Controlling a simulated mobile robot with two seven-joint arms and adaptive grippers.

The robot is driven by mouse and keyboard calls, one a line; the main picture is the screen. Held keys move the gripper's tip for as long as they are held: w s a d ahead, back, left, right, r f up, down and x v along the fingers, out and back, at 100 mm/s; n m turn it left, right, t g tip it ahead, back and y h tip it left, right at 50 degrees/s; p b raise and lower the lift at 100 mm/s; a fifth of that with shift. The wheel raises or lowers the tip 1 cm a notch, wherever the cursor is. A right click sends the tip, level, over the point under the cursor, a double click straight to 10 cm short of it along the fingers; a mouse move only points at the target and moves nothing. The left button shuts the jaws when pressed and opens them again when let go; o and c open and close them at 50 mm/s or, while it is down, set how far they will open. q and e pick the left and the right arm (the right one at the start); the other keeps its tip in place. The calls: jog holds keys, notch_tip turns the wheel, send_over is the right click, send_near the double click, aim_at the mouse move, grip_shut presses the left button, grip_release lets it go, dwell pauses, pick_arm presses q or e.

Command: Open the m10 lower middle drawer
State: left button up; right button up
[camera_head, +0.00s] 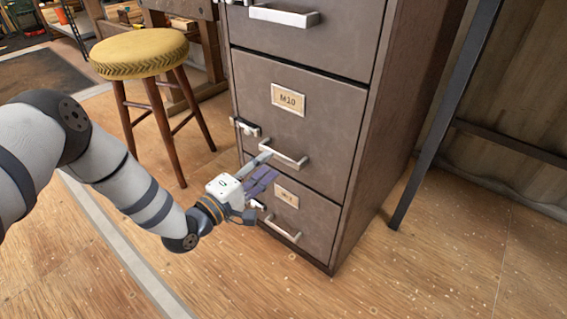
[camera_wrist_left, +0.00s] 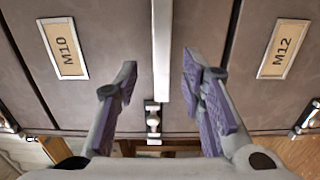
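The M10 drawer (camera_head: 318,129) is the grey metal drawer in the middle of the cabinet front, with a framed label and a pale bar handle (camera_head: 283,154). It looks shut. My left gripper (camera_head: 264,171) is at the left end of this handle, its purple-padded fingers spread. In the left wrist view the handle (camera_wrist_left: 161,50) runs between the two open fingers (camera_wrist_left: 157,78), closer to the right finger. I cannot tell whether the fingertips reach around it. The gripper hides part of the drawer below. My right gripper is not in view.
The lower drawer, labelled M12 (camera_wrist_left: 283,48), has its own handle (camera_head: 282,228). A small metal latch (camera_head: 245,127) sits on the cabinet's left edge. A yellow-topped stool (camera_head: 140,52) stands left of the cabinet, a dark metal leg (camera_head: 445,115) right. The wooden floor in front is clear.

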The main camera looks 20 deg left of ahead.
aim_at(278, 157)
pick_arm(q)
jog(key=b+x, duration=0.1)
jog(key=x, duration=0.4)
jog(key=shift+w+d+f, duration=0.1)
jog(key=shift+w, duration=0.15)
grip_shut()
jog(key=shift+s, duration=0.15)
